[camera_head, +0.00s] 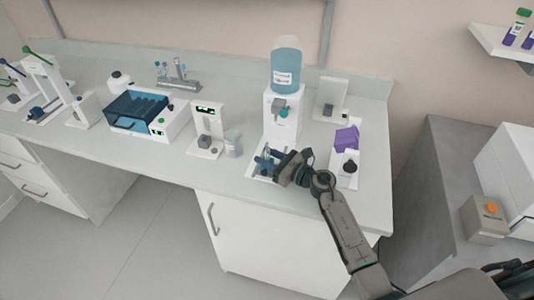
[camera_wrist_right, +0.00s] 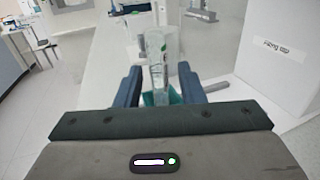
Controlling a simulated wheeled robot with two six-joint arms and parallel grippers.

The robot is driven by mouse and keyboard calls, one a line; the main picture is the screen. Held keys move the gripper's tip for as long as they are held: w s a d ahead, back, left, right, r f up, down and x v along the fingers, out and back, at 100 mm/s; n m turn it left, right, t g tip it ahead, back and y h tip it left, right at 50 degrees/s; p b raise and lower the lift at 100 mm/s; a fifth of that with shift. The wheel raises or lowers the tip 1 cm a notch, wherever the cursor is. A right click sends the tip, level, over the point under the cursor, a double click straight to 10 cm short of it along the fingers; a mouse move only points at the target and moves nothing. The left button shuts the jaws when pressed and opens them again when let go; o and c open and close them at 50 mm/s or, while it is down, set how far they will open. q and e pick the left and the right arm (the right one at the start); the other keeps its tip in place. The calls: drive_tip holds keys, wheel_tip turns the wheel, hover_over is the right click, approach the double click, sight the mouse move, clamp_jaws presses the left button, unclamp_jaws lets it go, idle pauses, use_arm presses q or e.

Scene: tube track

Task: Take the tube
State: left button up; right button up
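A clear tube (camera_wrist_right: 160,62) stands upright in the right wrist view, its lower end at a small teal holder (camera_wrist_right: 176,97). My right gripper (camera_wrist_right: 161,84) is open, with one blue finger on each side of the tube and a narrow gap visible beside it. In the head view my right gripper (camera_head: 268,158) reaches in from the right, low over the counter in front of the water dispenser. The tube is too small to make out clearly there. My left gripper is not in view.
The water dispenser (camera_head: 283,110) with its blue bottle stands just behind the gripper. A white stand with a purple block (camera_head: 346,138) is to the right. A small device (camera_head: 207,128) and a grey cup (camera_head: 232,142) are to the left. The counter's front edge (camera_head: 225,187) is close.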

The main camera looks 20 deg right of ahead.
drive_tip(key=shift+c, duration=0.7)
drive_tip(key=c, duration=0.6)
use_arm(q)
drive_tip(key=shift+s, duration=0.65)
use_arm(e)
clamp_jaws()
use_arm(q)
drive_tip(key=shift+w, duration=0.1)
